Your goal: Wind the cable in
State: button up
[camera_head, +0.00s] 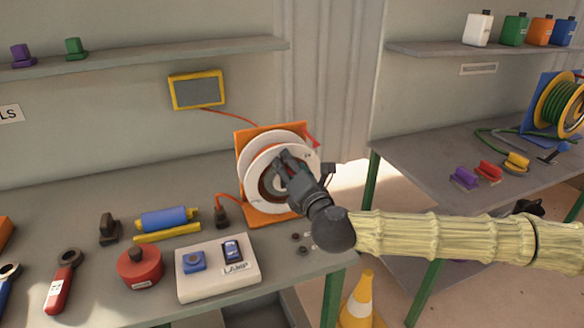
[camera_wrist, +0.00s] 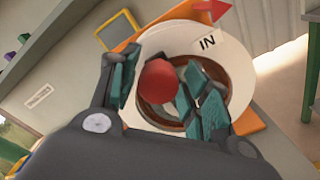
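The cable reel (camera_head: 258,172) is a white drum on an orange stand (camera_head: 256,215) at the back right of the near bench. An orange cable (camera_head: 229,197) runs from it to a dark plug (camera_head: 222,217) on the bench. In the wrist view the reel's white face (camera_wrist: 232,62) bears "IN", with a red arrow (camera_wrist: 213,9) above it. My gripper (camera_head: 283,163) is at the reel's face. The wrist view shows its teal-padded fingers (camera_wrist: 158,92) apart, on either side of a round red knob (camera_wrist: 158,81). A narrow gap seems to show left of the knob; contact on the right is unclear.
A white lamp switch box (camera_head: 215,283), a red round object (camera_head: 139,266) and a blue-and-yellow roller (camera_head: 165,219) lie left of my arm. A yellow-framed panel (camera_head: 197,90) hangs behind. Another bench (camera_head: 430,165) stands right, across a gap with an orange cone (camera_head: 362,305).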

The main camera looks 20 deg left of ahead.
dwell(0.3)
jog(key=v, duration=1.2)
